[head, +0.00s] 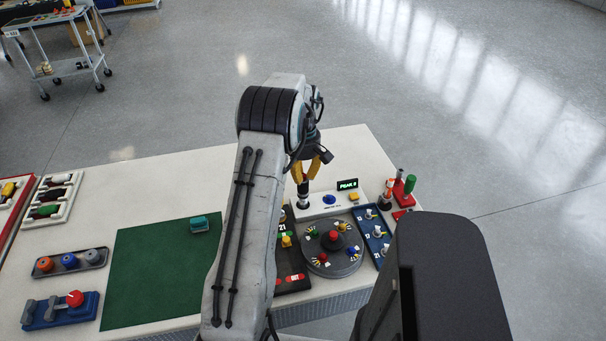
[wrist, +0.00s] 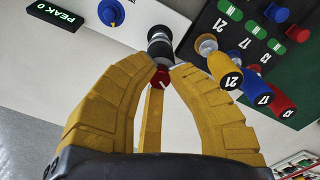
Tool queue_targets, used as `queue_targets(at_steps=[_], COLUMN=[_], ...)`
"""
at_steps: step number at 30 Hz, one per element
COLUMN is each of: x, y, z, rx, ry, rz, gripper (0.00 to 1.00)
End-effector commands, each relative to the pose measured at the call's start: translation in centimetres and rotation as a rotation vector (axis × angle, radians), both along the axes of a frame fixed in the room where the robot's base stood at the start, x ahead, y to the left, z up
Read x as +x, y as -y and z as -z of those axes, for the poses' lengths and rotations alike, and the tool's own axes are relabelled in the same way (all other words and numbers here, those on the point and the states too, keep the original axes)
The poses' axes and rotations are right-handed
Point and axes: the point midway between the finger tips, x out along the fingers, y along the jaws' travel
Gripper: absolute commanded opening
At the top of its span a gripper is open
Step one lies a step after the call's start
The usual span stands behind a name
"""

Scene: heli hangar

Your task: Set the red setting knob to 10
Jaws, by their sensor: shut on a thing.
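My gripper (wrist: 161,73) has its yellow fingers closed around a red knob (wrist: 160,79) with a pale mark. The knob sits at the near end of a black and silver cylinder (wrist: 160,45). The fingers partly hide the knob, and I cannot read any scale. Another red knob (head: 75,298) sits on a blue block at the table's left front, far from my gripper.
The tester's display (wrist: 55,17) reads PEAK 0, with a blue knob (wrist: 111,12) beside it. A yellow handle marked 21 (wrist: 226,70) stands close to my right-hand finger. A round dial plate (head: 333,264) is nearer the front. A green mat (head: 150,262) leaves free room at left.

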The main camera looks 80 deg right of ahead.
Motion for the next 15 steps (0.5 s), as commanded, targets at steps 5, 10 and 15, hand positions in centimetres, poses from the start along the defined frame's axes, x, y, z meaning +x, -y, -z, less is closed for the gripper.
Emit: queue_targets(at_steps=[5, 10, 15], x=[-0.01, -0.01, -0.01], y=[-0.12, -0.12, -0.12], z=[0.19, 0.19, 0.19], rx=[0.005, 0.005, 0.005], ry=[0.0, 0.0, 0.0], rz=[-0.038, -0.051, -0.052], gripper=[0.0, 0.0, 0.0])
